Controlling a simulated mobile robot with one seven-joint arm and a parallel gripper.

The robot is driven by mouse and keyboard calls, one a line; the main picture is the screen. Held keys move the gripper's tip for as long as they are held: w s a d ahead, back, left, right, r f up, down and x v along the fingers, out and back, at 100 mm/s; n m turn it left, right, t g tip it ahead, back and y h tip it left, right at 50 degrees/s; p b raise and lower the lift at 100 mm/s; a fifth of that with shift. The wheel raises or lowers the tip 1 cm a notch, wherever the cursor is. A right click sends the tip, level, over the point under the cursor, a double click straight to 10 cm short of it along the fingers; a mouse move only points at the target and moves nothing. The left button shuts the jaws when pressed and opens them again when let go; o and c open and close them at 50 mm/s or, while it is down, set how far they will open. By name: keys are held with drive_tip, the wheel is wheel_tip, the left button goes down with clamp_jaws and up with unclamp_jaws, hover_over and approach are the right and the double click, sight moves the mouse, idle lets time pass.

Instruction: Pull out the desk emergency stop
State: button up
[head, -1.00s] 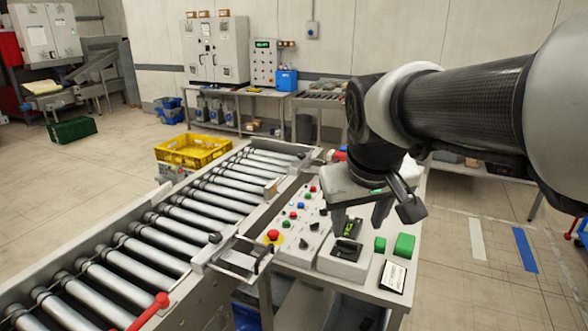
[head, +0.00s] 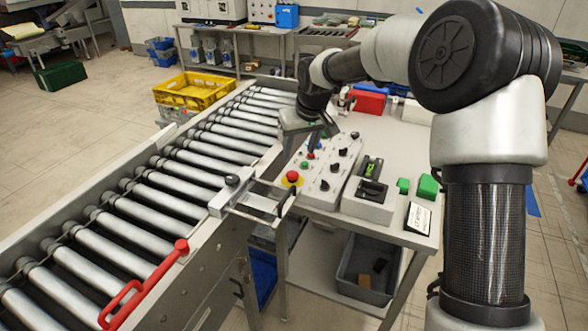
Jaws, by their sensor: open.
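The desk emergency stop is a red mushroom button (head: 292,176) on a yellow ring. It sits at the near left corner of the grey sloped control panel (head: 318,185) on the desk. My gripper (head: 307,146) is open and empty, above the far left part of the panel, beyond the emergency stop and apart from it. My gripper hides part of the panel's far buttons. I cannot tell whether the button is pressed in or out.
A roller conveyor (head: 160,185) runs along the desk's left side, with a red lever (head: 150,285) in front. Right of the panel are a grey switch box (head: 367,203), green blocks (head: 428,187) and a label card (head: 419,217). A yellow crate (head: 193,90) stands behind.

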sight(293, 173)
drive_tip(key=x, duration=1.1)
drive_tip(key=shift+w+a+f, duration=0.1)
drive_tip(key=shift+w+f, duration=0.05)
drive_tip(key=shift+f, duration=0.05)
